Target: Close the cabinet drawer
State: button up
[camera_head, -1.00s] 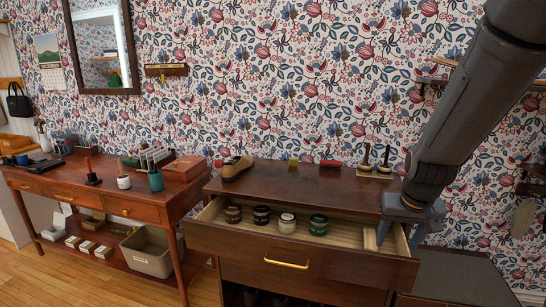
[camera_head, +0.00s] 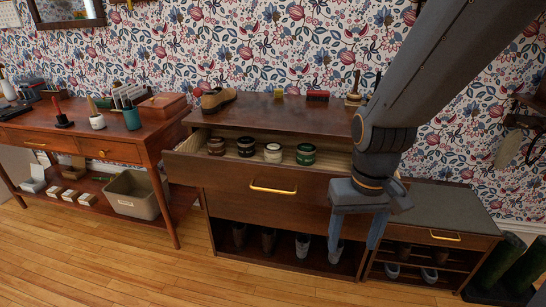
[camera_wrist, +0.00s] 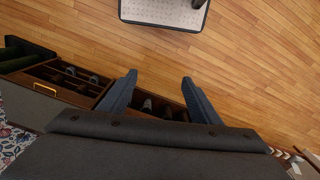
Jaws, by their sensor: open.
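The cabinet drawer (camera_head: 228,184) is pulled open in the head view, with a brown front and a brass handle (camera_head: 273,187). Several jars (camera_head: 272,153) stand inside it. The cabinet (camera_head: 262,113) has a dark wooden top and an open shoe shelf below. My gripper (camera_head: 355,237) is open and empty, pointing down in front of the drawer's right end. Its arm hides the drawer's right corner. In the wrist view my two fingers (camera_wrist: 158,88) are spread apart over the floor and shoe shelf, and the drawer front cannot be made out.
A low bench (camera_head: 445,203) with shoe cubbies stands to the right, with dark green boots (camera_head: 505,268) beyond it. A side table (camera_head: 118,135) with a grey bin (camera_head: 135,195) stands to the left. The wooden floor (camera_head: 100,265) in front is clear.

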aim_at(191, 164)
jog(key=u, duration=0.75)
jog(key=k, duration=0.65)
jog(key=z, duration=0.7)
jog(key=i, duration=1)
